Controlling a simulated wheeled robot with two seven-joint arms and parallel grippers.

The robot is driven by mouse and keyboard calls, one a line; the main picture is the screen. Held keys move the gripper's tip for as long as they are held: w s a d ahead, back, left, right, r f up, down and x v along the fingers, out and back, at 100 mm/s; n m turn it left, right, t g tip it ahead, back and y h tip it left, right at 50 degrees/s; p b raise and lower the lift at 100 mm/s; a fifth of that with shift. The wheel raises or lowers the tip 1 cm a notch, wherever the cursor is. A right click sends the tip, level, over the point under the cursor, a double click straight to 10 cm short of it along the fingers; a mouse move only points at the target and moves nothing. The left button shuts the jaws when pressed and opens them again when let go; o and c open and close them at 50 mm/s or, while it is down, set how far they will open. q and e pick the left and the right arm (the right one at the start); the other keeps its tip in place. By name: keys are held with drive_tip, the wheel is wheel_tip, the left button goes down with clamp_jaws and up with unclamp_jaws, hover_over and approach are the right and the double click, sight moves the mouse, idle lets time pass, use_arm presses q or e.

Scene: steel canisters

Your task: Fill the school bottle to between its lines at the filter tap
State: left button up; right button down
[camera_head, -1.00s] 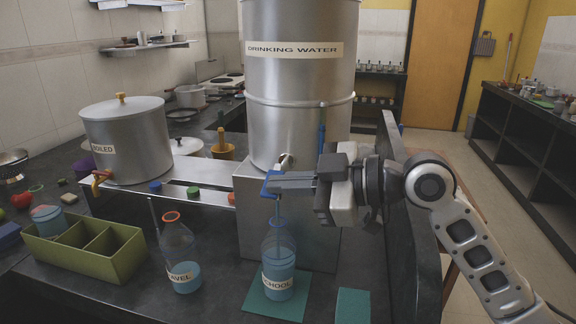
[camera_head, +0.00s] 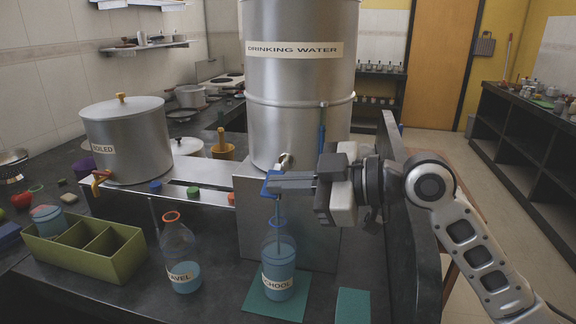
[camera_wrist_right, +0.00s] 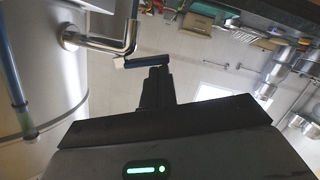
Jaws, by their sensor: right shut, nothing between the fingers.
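The school bottle (camera_head: 278,270) stands upright on a teal mat (camera_head: 255,303) under the filter tap. It holds blue water, and its label reads SCHOOL, partly legible. I cannot make out its lines clearly. The tap's spout (camera_wrist_right: 95,42) comes from the big DRINKING WATER canister (camera_head: 300,90). A thin blue stream (camera_head: 277,212) runs down from the tap into the bottle's mouth. My right gripper (camera_head: 272,183) is shut and empty, with its tips at the tap's blue lever (camera_head: 267,184). The lever also shows right ahead of the fingers in the wrist view (camera_wrist_right: 148,61). My left gripper is out of view.
A second bottle (camera_head: 180,255) with a red rim and some water stands to the left. A green divided box (camera_head: 120,262), the BOILED pot (camera_head: 128,140) and coloured caps on a steel shelf (camera_head: 215,175) lie further left. A teal pad (camera_head: 352,305) lies at front right.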

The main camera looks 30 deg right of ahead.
idle(0.3)
